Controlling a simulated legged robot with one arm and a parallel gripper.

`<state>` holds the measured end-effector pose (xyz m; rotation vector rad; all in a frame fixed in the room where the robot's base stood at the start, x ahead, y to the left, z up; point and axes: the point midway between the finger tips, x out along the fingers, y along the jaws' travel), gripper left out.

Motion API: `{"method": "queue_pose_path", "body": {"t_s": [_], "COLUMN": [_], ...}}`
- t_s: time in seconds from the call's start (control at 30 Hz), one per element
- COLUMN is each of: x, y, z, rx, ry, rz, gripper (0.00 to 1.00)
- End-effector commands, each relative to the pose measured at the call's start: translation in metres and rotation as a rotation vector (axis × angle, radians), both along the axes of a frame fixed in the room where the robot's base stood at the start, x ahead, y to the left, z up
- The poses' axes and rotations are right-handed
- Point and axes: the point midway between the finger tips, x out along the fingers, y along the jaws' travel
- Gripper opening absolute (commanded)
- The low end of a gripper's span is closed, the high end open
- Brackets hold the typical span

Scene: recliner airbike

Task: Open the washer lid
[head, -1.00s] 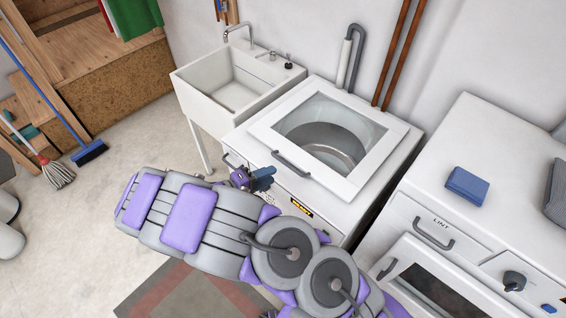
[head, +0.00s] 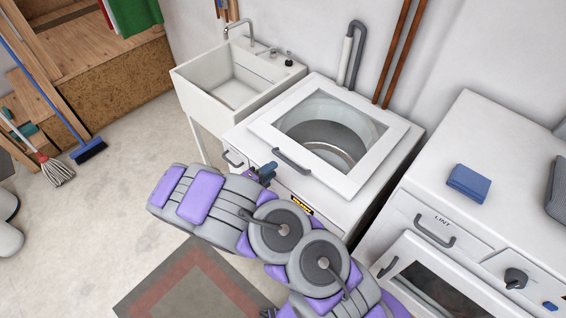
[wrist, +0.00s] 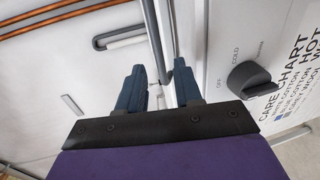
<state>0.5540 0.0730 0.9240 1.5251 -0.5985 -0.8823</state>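The washer (head: 320,195) stands against the wall in the head view. Its lid (head: 375,160) is a white frame with a clear window and lies closed on top. The grey lid handle (head: 291,161) is at the front edge of the lid. My gripper (head: 266,172) is just in front of the washer, by the left end of this handle. In the wrist view my gripper (wrist: 160,90) has two blue fingers held apart, with a grey bar, apparently the lid handle (wrist: 154,35), by the gap between them. Whether the bar touches a finger I cannot tell.
A dial (wrist: 250,78) and a printed care chart sit on the panel right of the fingers. A white sink (head: 235,80) stands left of the washer. A dryer (head: 480,160) with a blue folded cloth (head: 468,182) stands at the right. Open floor lies at the left.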

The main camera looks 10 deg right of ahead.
Motion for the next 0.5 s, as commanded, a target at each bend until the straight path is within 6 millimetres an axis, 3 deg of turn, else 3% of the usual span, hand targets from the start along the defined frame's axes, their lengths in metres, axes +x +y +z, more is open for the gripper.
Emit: {"method": "queue_pose_path", "body": {"t_s": [0.2, 0.5], "x": [0.023, 0.040], "y": [-0.035, -0.053], "z": [-0.009, -0.014], "rx": [0.000, -0.007], "ry": [0.002, 0.001], "rz": [-0.005, -0.002], "gripper": [0.34, 0.34]}}
